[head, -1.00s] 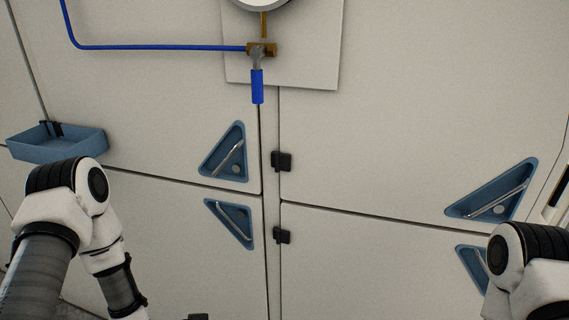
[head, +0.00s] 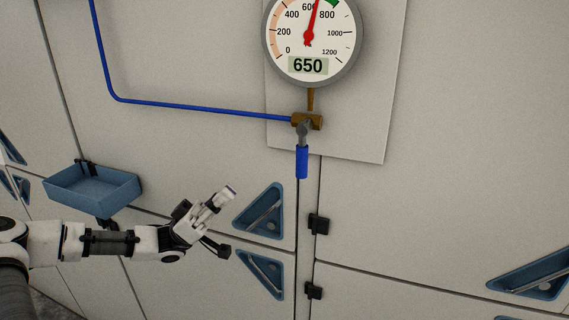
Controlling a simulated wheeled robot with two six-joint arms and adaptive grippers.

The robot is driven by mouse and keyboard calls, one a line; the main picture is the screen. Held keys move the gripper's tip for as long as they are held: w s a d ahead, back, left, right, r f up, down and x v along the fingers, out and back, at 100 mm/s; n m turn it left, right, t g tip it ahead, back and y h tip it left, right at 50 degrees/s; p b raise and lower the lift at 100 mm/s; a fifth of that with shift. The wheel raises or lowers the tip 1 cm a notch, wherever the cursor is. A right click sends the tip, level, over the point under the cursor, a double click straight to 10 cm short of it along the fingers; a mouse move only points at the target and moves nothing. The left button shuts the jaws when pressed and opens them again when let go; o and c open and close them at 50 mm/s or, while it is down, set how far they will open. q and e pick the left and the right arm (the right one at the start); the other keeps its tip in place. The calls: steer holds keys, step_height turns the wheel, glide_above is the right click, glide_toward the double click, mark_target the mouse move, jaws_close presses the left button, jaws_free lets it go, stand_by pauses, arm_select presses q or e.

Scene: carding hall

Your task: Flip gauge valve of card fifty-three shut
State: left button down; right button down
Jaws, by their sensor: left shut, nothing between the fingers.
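The gauge valve is a small brass body (head: 314,122) with a grey lever and a blue sleeve handle (head: 302,162) that hangs straight down. The handle lies across the run of the blue pipe (head: 200,107) that enters from the left. Above it, a brass stem leads to a round dial gauge (head: 312,40) with a red needle and a display of 650. My left gripper (head: 229,193) is shut and empty in front of the panels, left of and below the handle, apart from it and pointing up and right. My right gripper is out of view.
A blue open tray (head: 95,190) is mounted on the wall at left. Blue triangular recessed handles (head: 262,212) and black latches (head: 318,224) are set in the pale panels below the valve. The pale backing plate (head: 375,100) around the gauge is otherwise bare.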

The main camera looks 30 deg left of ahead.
arm_select(q)
steer(key=b, duration=0.1)
glide_toward(302, 154)
step_height(302, 154, up, 4)
steer(key=w+d, duration=0.2)
steer(key=shift+w+d+f, duration=0.15)
steer(key=shift+d+f, duration=0.1)
steer(key=shift+f, duration=0.05)
stand_by(0.4)
